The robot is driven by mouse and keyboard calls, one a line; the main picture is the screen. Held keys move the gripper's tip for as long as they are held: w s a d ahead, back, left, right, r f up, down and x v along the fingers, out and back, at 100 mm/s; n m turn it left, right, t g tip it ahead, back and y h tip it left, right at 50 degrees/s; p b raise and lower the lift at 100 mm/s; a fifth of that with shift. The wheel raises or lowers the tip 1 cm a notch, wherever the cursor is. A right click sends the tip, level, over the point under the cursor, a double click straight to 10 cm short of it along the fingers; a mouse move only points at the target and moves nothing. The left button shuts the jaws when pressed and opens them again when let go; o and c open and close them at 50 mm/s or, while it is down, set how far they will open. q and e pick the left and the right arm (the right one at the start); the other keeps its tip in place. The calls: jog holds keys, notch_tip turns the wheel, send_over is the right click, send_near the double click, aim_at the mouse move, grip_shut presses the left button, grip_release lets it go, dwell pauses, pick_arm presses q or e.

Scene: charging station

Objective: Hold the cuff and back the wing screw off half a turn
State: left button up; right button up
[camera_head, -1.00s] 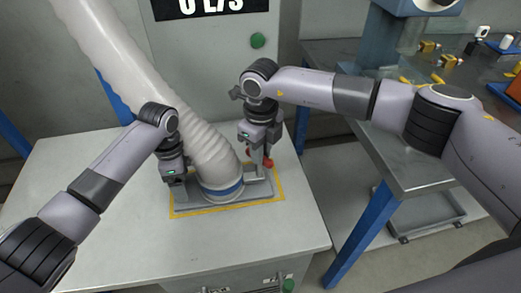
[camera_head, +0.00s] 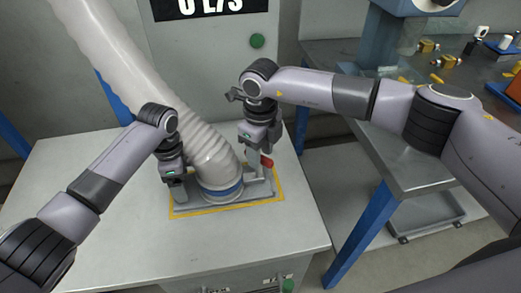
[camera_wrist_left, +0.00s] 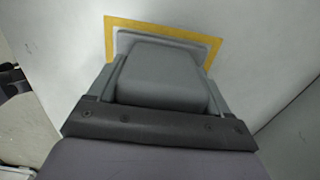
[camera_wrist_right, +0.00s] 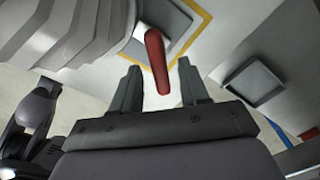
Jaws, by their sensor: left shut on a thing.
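The cuff (camera_head: 222,192), with a blue band, is at the lower end of the white ribbed hose and stands on the grey base plate. My left gripper (camera_head: 174,181) is shut on a grey block (camera_wrist_left: 163,75) at the cuff's left side; the block fills the space between its fingers in the left wrist view. The red wing screw (camera_head: 267,162) is on the cuff's right side. My right gripper (camera_head: 257,148) is just above it. In the right wrist view its fingers are spread, with the red wing (camera_wrist_right: 156,62) seen between and beyond them.
A yellow outline (camera_head: 238,204) frames the base on the white tabletop (camera_head: 110,215). The hose (camera_head: 125,65) rises to the upper left between my arms. A metal bench (camera_head: 400,170) with small brass parts stands at right. The tabletop's front is clear.

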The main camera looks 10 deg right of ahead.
notch_tip(320, 180, up, 12)
dwell(0.6)
jog(key=shift+a, duration=0.1)
notch_tip(320, 180, down, 12)
jog(key=shift+w+a+f, duration=0.1)
jog(key=shift+w+f, duration=0.05)
dwell(0.6)
grip_shut()
